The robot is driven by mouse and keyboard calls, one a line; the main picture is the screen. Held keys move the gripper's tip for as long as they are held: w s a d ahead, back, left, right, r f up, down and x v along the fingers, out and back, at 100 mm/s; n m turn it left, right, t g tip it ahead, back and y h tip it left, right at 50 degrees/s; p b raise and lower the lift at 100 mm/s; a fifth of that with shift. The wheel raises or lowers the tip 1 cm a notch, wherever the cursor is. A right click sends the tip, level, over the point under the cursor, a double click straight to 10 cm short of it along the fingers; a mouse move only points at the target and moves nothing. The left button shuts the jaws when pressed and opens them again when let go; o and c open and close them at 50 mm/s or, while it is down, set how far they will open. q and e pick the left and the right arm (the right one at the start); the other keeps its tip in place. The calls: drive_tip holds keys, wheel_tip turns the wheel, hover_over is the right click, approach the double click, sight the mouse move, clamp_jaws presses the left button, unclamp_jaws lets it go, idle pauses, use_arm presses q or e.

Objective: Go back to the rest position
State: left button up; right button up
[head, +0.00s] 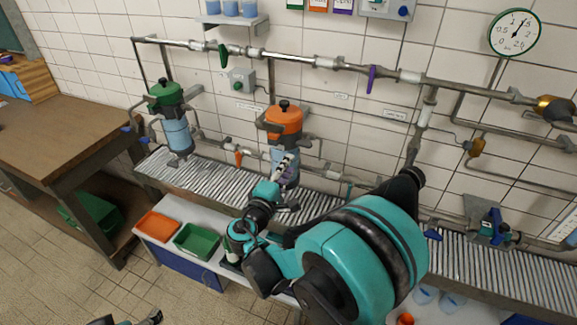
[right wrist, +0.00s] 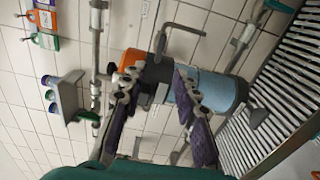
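My right arm reaches across the head view toward the back wall. Its right gripper (head: 284,167) is in front of the vessel with the orange lid (head: 284,119). In the right wrist view the right gripper (right wrist: 156,84) has its two purple-padded fingers spread apart, with nothing held between them. The vessel's blue body (right wrist: 213,91) shows beyond the fingers; I cannot tell if they touch it. A small part of what looks like my left gripper (head: 150,318) shows at the bottom edge of the head view; its opening is unclear.
A vessel with a green lid (head: 165,95) is on the wall at left. A pipe with valve handles runs above. Below are a slatted grey ledge (head: 212,181) and a white bench with orange (head: 158,226) and green (head: 197,240) trays. A brown workbench (head: 60,135) stands left. The tiled floor at lower left looks clear.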

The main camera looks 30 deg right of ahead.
drive_tip(key=s+a+f+m+g+y, duration=0.1)
drive_tip(key=s+a+f+m+y, duration=0.1)
drive_tip(key=s, duration=0.5)
drive_tip(key=s+a+f+m+g+y, duration=0.2)
drive_tip(key=s+a+f+m+y, duration=0.1)
drive_tip(key=s+a+y, duration=0.2)
drive_tip(key=s+a+f+m+g+y, duration=0.1)
drive_tip(key=s+a+f+m+y, duration=0.2)
drive_tip(key=s+y, duration=0.3)
drive_tip(key=s+a, duration=0.1)
drive_tip(key=s, duration=0.2)
drive_tip(key=shift+a+f+g+y, duration=0.15)
drive_tip(key=shift+a+g+y, duration=0.05)
drive_tip(key=shift+g+y, duration=0.1)
